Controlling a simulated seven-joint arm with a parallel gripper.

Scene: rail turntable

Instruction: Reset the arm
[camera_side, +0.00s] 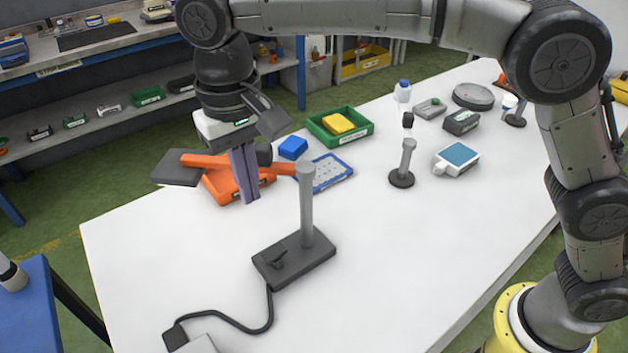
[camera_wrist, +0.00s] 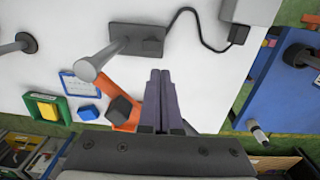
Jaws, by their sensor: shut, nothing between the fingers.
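My gripper (camera_side: 250,199) is shut and empty, pointing down over the far left part of the white table. Its two fingers lie together in the wrist view (camera_wrist: 160,73). An orange bar (camera_side: 203,161) with a dark grey plate (camera_side: 178,168) at its left end passes by the fingers. Its right end lies near the top of a grey post (camera_side: 307,205); I cannot tell whether they join. The post stands on a dark base plate (camera_side: 293,258) and also shows in the wrist view (camera_wrist: 86,69). An orange tray (camera_side: 219,186) is partly hidden behind the fingers.
Near my gripper are a blue block (camera_side: 293,147), a blue-and-white panel (camera_side: 332,172) and a green bin (camera_side: 361,132) with a yellow block (camera_side: 339,124). A shorter post (camera_side: 406,160) stands farther right. A black cable (camera_side: 255,331) runs across the front.

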